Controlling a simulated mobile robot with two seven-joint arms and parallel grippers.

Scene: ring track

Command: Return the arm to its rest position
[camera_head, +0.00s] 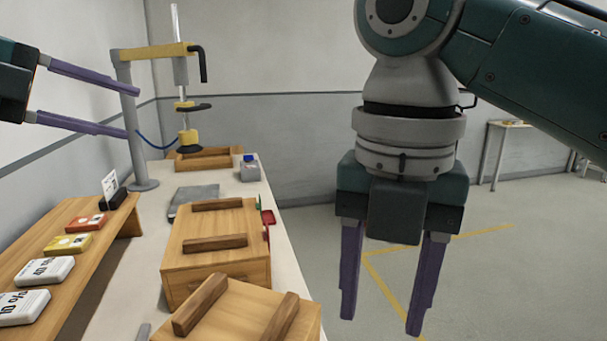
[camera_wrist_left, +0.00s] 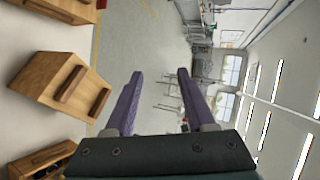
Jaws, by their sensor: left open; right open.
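My right gripper (camera_head: 388,285) hangs in the head view with its two purple fingers pointing down and apart. It is open and empty, over the floor to the right of the table. My left gripper (camera_head: 132,115) comes in from the left edge of the head view, its purple fingers pointing right and apart. Its fingertips appear near the grey post of the stand; I cannot tell how close. In the left wrist view my left gripper (camera_wrist_left: 160,75) is open with nothing between its fingers.
A stand (camera_head: 139,150) rises at the back. A wooden shelf (camera_head: 105,240) at left holds several packs.

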